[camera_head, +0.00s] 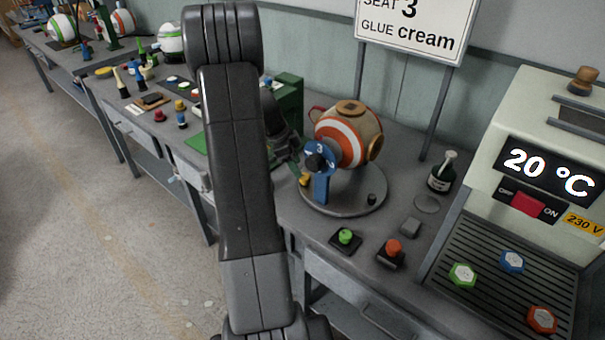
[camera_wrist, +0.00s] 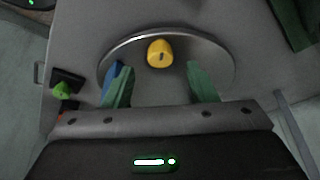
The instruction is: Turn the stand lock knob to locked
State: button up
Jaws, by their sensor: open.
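The small yellow knob (camera_wrist: 160,53) sits on the round grey stand base in the wrist view, with a small dark mark on it. It also shows in the head view (camera_head: 304,181), low beside the blue bracket (camera_head: 320,187). My gripper (camera_wrist: 158,74) is open, with one green finger to each side, just short of the knob; I see no contact. In the head view my gripper (camera_head: 292,152) is partly hidden behind my arm at the left of the stand. An orange, white and tan ball (camera_head: 350,138) sits on the stand. Whether the knob points to locked cannot be read.
The round stand base (camera_head: 345,207) has a small black peg at its right. A green button (camera_head: 346,237) and an orange button (camera_head: 393,248) are in front. A dark bottle (camera_head: 442,174) and a heater panel (camera_head: 520,205) stand right. A green box (camera_head: 288,97) is behind my gripper.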

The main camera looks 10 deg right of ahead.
aim_at(305, 179)
jog(key=shift+x, duration=2.75)
jog(key=c, duration=1)
jog(key=shift+f+m, duration=0.1)
jog(key=shift+m, duration=0.2)
jog(key=b, duration=0.1)
jog(key=m+b, duration=0.1)
jog(key=b, duration=0.1)
jog(key=shift+w+f+m+g, duration=0.15)
jog(key=shift+m+g, duration=0.15)
jog(key=shift+g, duration=0.1)
jog(key=shift+w+d+r+m+g+y+b, duration=0.15)
jog(key=shift+m+g+b, duration=0.1)
jog(key=shift+m+b, duration=0.3)
jog(key=shift+s+a+m+g+y+b, duration=0.1)
jog(key=shift+m+g+b, duration=0.2)
jog(key=shift+m, duration=0.4)
jog(key=shift+w+d+r+m+g+y+b, duration=0.1)
jog(key=shift+m+g+y+b, duration=0.05)
jog(key=shift+m+b, duration=0.45)
